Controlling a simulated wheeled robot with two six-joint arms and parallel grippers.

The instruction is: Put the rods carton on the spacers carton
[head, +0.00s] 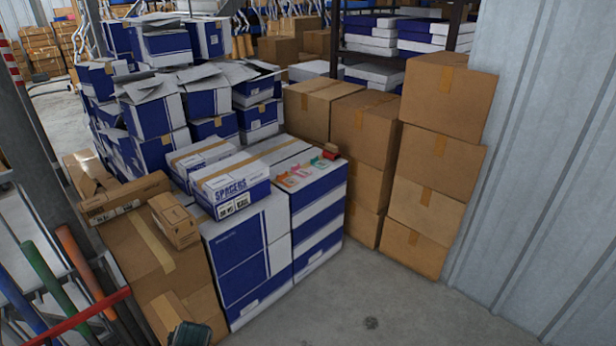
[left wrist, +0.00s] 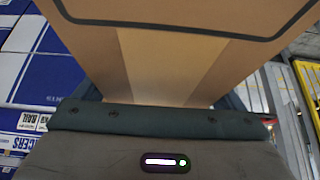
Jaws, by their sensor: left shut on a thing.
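My left gripper (left wrist: 150,120) is shut on a brown carton (left wrist: 230,50) with a pale tape strip and a black printed line. It fills the upper middle of the left wrist view. I take it for the rods carton, though no name on it is readable. In the head view, a dark part of my left gripper (head: 189,334) shows at the bottom edge, against brown cardboard. The spacers carton (head: 235,192), white and blue with tape on top, lies on stacked blue-and-white cartons. It also shows at the left of the left wrist view (left wrist: 12,142). My right gripper is out of view.
Brown cartons (head: 135,240) stand left of the spacers carton, with a small one (head: 173,220) on top. Coloured tags (head: 297,175) and a red item (head: 330,152) lie to its right. Tall brown stacks (head: 430,150) stand further right. Floor (head: 370,300) is clear at front right.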

